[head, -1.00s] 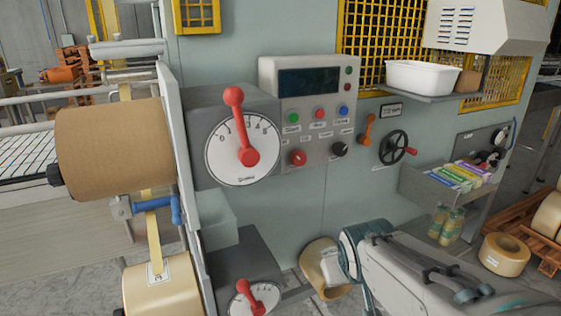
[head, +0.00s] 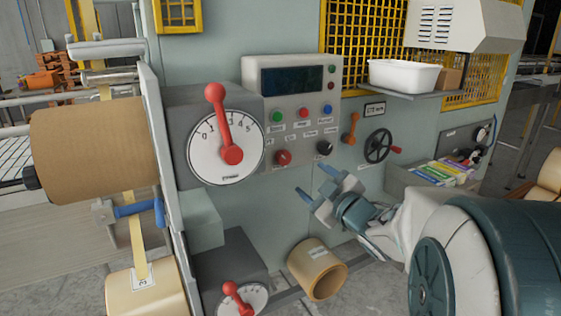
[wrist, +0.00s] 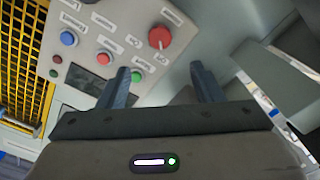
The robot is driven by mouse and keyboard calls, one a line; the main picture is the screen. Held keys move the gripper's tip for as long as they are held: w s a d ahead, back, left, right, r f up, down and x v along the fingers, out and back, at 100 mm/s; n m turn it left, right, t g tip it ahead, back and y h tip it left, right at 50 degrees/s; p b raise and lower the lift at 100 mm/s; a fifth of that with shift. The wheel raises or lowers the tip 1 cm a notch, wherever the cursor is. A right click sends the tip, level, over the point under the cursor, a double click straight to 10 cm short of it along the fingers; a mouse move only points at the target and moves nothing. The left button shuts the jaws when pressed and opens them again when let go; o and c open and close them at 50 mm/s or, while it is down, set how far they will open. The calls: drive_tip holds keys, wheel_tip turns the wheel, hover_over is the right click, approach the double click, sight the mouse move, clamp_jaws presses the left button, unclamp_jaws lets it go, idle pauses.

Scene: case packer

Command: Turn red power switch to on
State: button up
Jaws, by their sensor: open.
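The red switch knob (head: 283,157) is at the lower left of the grey control panel (head: 250,100). It has a pale pointer mark; its on or off setting is too small to read. It also shows in the wrist view (wrist: 159,37), beyond and roughly between the fingertips. My gripper (head: 313,182) is open and empty, below and to the right of the knob in the head view, apart from the panel. Its two fingers also show in the wrist view (wrist: 160,71).
A black knob (head: 324,148) sits right of the red one. Green (head: 278,116), red (head: 303,112) and blue (head: 327,109) buttons are above. A big lever dial (head: 226,155) juts out at left. A handwheel (head: 378,146) and orange lever (head: 351,128) are at right.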

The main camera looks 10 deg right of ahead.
sight(286, 159)
drive_tip(key=p+x, duration=0.1)
drive_tip(key=x, duration=1.2)
drive_tip(key=shift+w, duration=0.15)
drive_tip(key=c, duration=1)
